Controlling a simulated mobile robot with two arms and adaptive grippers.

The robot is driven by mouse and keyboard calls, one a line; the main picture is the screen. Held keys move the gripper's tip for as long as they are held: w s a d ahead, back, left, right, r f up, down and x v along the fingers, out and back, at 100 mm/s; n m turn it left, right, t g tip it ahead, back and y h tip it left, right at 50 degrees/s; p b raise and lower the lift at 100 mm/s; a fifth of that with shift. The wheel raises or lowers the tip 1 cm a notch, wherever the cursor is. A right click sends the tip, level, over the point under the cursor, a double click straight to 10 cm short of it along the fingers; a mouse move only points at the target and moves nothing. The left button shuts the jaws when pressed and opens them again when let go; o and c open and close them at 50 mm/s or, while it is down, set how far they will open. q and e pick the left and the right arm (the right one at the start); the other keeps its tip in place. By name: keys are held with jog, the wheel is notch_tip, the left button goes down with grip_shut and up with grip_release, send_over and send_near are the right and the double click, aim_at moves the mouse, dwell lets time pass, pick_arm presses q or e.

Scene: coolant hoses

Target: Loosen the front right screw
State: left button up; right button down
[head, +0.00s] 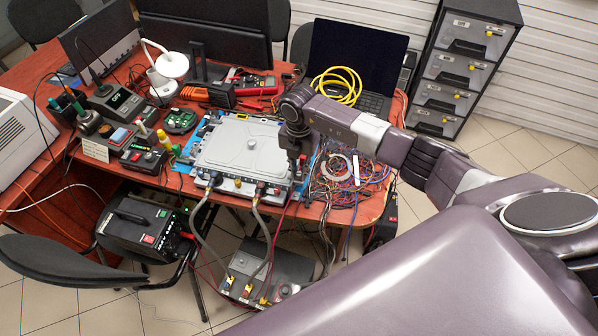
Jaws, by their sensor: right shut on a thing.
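A silver-grey metal box (241,148) with a raised lid lies on the red-brown table. Hoses and connectors sit along its front edge. My right arm reaches in from the right, and my right gripper (298,164) points down at the box's right side, near its front right corner. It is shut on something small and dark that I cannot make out. The front right screw is too small to tell or is hidden by the gripper. My left gripper is not in view.
Tangled coloured wires (350,175) lie right of the box. An open laptop (355,65) with a coiled yellow cable (337,85) stands behind. A grey unit (268,272) on the floor joins the box by hoses. Small instruments crowd the table's left part.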

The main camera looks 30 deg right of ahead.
jog(key=n+b, duration=0.3)
jog(key=n, duration=0.1)
jog(key=shift+f+n, duration=0.15)
jog(key=shift+n, duration=0.15)
jog(key=n+b, duration=0.4)
jog(key=shift+n, duration=0.3)
jog(key=n+b, duration=0.3)
jog(key=n, duration=0.1)
jog(key=shift+n+b, duration=0.95)
jog(key=shift+n, duration=0.35)
jog(key=shift+r, duration=0.2)
jog(key=c, duration=1.9)
grip_release()
